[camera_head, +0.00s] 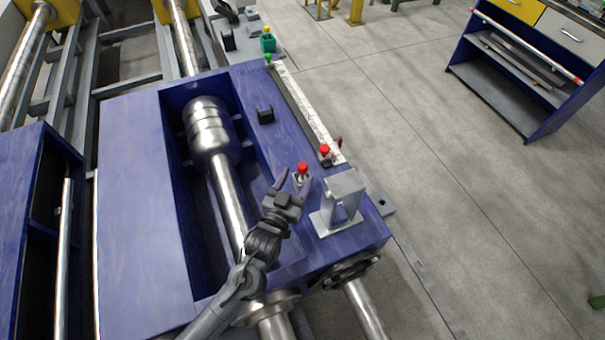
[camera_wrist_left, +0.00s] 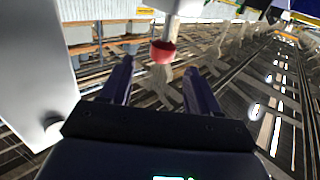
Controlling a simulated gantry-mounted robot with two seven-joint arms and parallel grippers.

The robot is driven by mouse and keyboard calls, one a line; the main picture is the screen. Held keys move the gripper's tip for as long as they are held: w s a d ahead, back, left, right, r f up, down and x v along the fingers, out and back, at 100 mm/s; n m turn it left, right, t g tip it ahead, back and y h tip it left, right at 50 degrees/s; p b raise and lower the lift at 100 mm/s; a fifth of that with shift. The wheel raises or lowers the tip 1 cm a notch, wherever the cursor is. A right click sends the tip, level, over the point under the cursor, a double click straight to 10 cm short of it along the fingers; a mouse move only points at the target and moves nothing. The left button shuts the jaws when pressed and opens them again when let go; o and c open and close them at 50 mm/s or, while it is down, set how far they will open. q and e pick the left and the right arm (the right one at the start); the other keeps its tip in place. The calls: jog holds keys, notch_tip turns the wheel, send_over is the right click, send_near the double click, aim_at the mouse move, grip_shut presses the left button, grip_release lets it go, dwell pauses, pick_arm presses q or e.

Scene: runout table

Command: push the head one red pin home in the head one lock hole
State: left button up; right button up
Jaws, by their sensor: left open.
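A red-topped pin (camera_head: 303,168) stands at a small grey block on the blue table, just beyond my left gripper (camera_head: 294,182). My left gripper is open, with its two dark fingers apart and the red knob close to their tips. In the left wrist view the red knob (camera_wrist_left: 162,52) shows between and beyond the fingertips (camera_wrist_left: 160,76), below a pale block. I see nothing held between the fingers. A second red knob (camera_head: 324,150) sits at the near end of a white rail. I cannot tell how deep either pin sits; the lock holes are hidden.
A grey metal bracket (camera_head: 341,200) stands close to the right of my gripper. A steel shaft with a thick cylinder (camera_head: 207,128) lies in the table's trough on the left.

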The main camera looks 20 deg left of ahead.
aim_at(300, 171)
pick_arm(q)
jog(key=shift+w+f+b, duration=0.15)
jog(key=shift+w+b, duration=0.1)
jog(key=shift+w, duration=1.15)
jog(key=shift+w+f+b, duration=0.15)
jog(key=shift+w+b, duration=0.05)
jog(key=shift+w, duration=1.15)
jog(key=shift+c, duration=0.2)
jog(key=c, duration=1.1)
jog(key=shift+o, duration=0.2)
jog(key=shift+r, duration=0.1)
